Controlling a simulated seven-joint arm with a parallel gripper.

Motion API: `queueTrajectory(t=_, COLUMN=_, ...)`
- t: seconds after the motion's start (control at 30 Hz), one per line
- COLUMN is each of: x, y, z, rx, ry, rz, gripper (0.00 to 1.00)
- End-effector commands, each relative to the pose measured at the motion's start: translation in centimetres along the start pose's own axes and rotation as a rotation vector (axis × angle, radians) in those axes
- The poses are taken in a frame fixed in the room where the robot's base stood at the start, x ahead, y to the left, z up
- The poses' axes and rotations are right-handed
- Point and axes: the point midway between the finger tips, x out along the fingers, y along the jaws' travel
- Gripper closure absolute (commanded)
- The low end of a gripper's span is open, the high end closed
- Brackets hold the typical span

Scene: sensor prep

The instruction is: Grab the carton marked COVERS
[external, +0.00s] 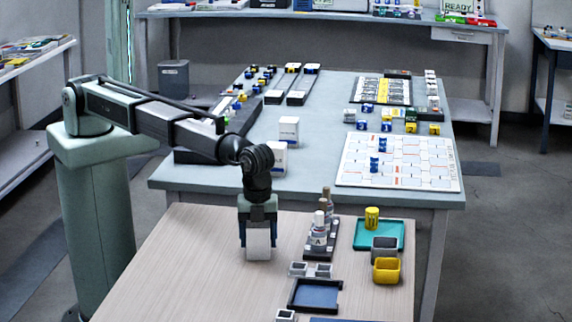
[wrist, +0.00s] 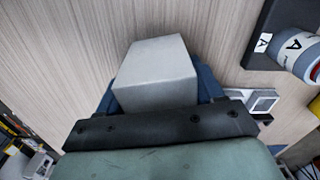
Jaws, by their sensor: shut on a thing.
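My gripper (external: 258,228) points down over the near wooden table and is shut on a white carton (external: 258,246). In the wrist view the same carton (wrist: 155,72) sits between the blue fingers of my gripper (wrist: 157,92), with plain pale faces toward the camera. No marking can be read on it, so I cannot tell whether it says COVERS. I cannot tell whether its base touches the table. Two other white cartons stand on the blue-grey table behind: one farther back (external: 289,130) and one nearer (external: 277,160), partly behind my arm. Their print is too small to read.
Right of my gripper, a dark rack with bottles (external: 319,238) stands on the wooden table (external: 190,265). Beyond it are a teal tray (external: 366,240), a grey cup (external: 384,252), a yellow cup (external: 387,272) and a blue-lined tray (external: 315,296). The table's left part is clear.

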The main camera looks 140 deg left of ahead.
Motion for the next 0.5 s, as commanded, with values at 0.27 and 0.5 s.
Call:
queueTrajectory(t=0.27, x=-0.02, y=0.0, z=0.0, rx=0.0, ry=0.0, rz=0.0, gripper=0.66)
queueTrajectory(t=0.5, x=-0.31, y=-0.01, z=-0.01, rx=0.0, ry=0.0, rz=0.0, gripper=0.66)
